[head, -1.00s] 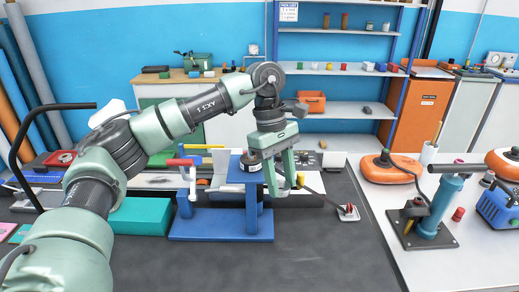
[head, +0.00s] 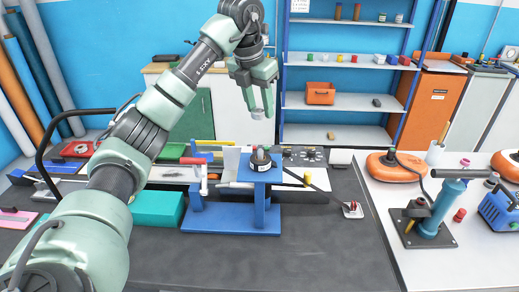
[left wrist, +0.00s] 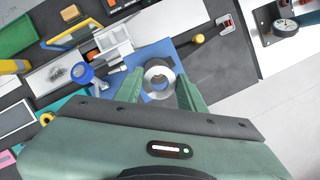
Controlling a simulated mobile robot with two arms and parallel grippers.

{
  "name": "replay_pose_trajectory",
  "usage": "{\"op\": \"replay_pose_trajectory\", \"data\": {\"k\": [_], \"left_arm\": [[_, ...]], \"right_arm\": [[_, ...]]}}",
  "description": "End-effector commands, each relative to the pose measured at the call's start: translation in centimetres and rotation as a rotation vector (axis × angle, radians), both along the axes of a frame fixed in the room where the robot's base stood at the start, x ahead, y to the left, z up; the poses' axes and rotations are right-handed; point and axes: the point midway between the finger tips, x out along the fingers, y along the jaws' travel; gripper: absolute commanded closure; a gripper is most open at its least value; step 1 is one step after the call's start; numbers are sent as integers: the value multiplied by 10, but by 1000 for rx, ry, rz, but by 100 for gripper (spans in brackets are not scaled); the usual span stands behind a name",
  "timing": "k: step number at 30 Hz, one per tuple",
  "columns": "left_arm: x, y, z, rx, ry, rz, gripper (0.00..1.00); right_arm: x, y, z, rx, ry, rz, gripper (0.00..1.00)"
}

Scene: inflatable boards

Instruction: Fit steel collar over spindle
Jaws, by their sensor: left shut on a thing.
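My left gripper (head: 261,108) is raised above the blue stand (head: 262,176) and slightly tilted. It is shut on the steel collar (head: 257,115), a small pale ring at its fingertips. In the left wrist view the collar (left wrist: 158,79) lies between the two green fingers, its hole facing the camera. The dark spindle (head: 261,157) stands upright on the stand's top, over a black body with a white label. The collar is apart from it, well above. In the wrist view the spindle is not clearly seen. My right gripper is not in view.
A red-handled clamp (head: 196,163) stands left of the stand, with a teal box (head: 158,208) further left. A yellow-knobbed lever (head: 307,180) reaches right from the stand. A blue hand pump (head: 452,200) is on the white table at right. The dark bench front is clear.

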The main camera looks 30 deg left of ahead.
Motion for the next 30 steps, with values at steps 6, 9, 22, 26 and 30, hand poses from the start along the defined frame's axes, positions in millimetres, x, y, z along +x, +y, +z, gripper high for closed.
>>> {"op": "replay_pose_trajectory", "data": {"k": [6,9,22,26,30], "left_arm": [[-2,1,-56,2,5,1,100],[-1,0,-74,1,2,-2,100],[-1,0,-123,1,2,-2,100],[-1,0,-128,1,-1,-2,100],[-1,0,-128,1,-1,-2,100]], "right_arm": [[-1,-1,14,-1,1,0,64],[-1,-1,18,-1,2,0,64],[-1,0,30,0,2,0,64],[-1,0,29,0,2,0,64],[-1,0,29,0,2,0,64]]}}
